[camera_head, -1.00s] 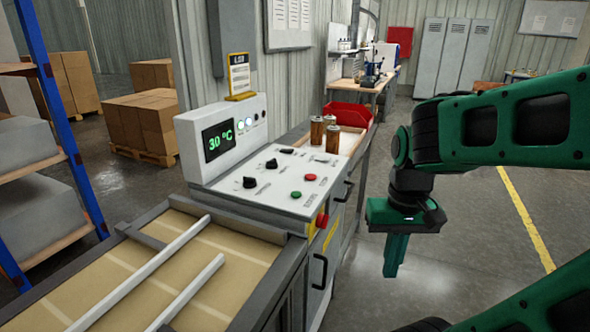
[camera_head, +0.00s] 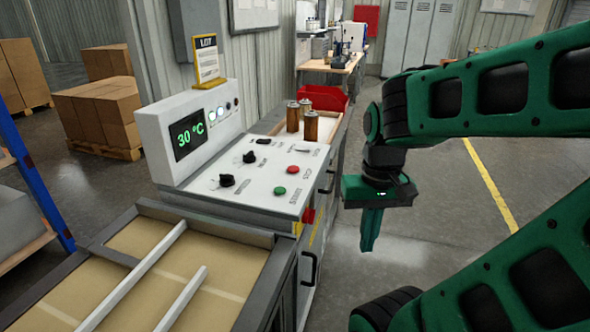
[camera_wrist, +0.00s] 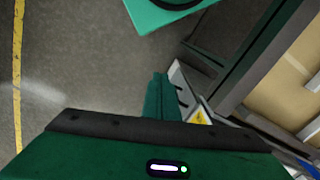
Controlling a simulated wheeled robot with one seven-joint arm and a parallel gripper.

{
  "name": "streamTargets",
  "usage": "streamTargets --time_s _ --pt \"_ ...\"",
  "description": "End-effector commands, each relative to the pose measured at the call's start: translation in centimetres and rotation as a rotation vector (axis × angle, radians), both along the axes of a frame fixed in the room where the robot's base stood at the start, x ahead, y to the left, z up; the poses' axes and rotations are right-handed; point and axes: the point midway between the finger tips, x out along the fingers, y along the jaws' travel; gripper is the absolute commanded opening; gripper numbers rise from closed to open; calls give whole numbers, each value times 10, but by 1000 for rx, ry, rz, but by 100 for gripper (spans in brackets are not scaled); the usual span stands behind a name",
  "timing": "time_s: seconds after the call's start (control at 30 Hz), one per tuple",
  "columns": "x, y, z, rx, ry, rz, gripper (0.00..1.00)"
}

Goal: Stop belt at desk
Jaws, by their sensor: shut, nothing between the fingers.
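The control desk (camera_head: 215,195) stands in the middle of the head view, with a display reading 30 °C. Its sloped panel holds black knobs, a red button (camera_head: 292,169) and a green button (camera_head: 280,190). A larger red button (camera_head: 308,215) sits on the desk's front edge. The belt (camera_head: 215,262) lies at the desk's near left, with two pale rails over it. My gripper (camera_head: 368,247) hangs to the right of the desk, over the floor, shut and empty, pointing down. In the wrist view its fingers (camera_wrist: 157,95) are together, apart from the desk side.
Several brown cartridges (camera_head: 310,127) stand on the desk's far end, beside a red bin (camera_head: 322,97). A yellow sign (camera_head: 207,62) stands on the display housing. Boxes on pallets (camera_head: 100,115) are at the left. The floor right of the desk is clear.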

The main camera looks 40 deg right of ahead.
Motion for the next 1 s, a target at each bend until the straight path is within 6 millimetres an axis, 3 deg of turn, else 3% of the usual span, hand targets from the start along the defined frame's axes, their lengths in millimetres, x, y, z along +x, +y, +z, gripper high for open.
streamTargets --time_s 0.23,0.37,0.47,0.7,0.8,0.9,1.0 --pt "-7 -1 6 -2 -22 2 0" --pt "22 -7 13 -12 -77 5 0" --pt "68 -16 23 -19 -162 12 0" --pt "204 -36 59 17 -444 21 0" --pt "254 -43 75 57 -561 18 0" --pt "293 -48 91 101 -660 13 0" --pt "319 -52 104 140 -734 7 0"
